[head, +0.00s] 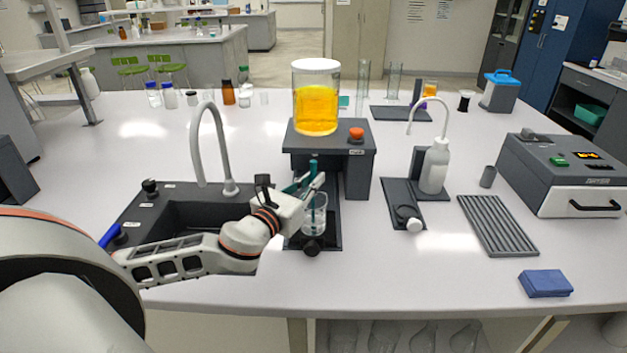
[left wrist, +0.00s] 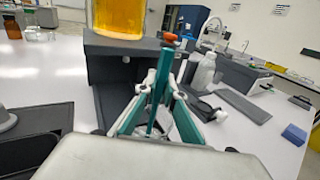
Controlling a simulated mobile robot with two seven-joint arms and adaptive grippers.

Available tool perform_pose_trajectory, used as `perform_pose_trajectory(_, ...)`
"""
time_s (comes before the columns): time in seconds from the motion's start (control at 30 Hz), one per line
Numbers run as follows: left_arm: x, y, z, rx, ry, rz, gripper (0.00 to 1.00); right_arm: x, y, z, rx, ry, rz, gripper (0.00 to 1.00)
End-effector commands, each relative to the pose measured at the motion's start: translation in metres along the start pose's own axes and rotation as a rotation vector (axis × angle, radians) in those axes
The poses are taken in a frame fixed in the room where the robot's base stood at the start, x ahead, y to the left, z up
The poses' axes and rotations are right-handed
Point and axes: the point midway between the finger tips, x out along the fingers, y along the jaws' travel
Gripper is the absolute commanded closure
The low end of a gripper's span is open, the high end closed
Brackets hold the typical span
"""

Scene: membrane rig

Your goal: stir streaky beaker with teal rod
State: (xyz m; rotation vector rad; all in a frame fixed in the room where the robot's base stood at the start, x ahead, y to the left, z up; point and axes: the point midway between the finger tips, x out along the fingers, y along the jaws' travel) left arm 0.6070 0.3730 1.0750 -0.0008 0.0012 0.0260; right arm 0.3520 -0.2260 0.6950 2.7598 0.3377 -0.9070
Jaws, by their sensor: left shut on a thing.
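The glass beaker (head: 314,226) stands on a dark plate in front of the rig, with pale bluish contents. The teal rod (head: 313,165) is upright above it, and its lower part shows within the beaker's outline. My left gripper (head: 316,184) is shut on the rod above the beaker's rim. In the left wrist view the teal rod (left wrist: 160,84) stands between my fingers, slightly tilted. The beaker is mostly hidden there behind the gripper. Streaks in the liquid are too small to tell. My right gripper is not in view.
A tank of yellow-orange liquid (head: 316,108) stands on a dark stand (head: 361,163) with an orange knob, just behind my gripper. A sink (head: 190,214) with a tall tap lies left. A wash bottle (head: 435,166), ridged tray (head: 497,226) and blue sponge (head: 546,283) are right.

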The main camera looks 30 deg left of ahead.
Motion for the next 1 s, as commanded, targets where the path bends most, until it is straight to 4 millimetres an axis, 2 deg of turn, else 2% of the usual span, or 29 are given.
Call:
perform_pose_trajectory(0.37,0.0,0.0,0.025,0.001,-0.003,0.0,1.0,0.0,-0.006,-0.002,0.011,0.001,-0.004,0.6)
perform_pose_trajectory(1.0,0.0,0.0,0.071,0.001,-0.003,0.0,1.0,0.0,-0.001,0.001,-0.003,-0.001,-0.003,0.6)
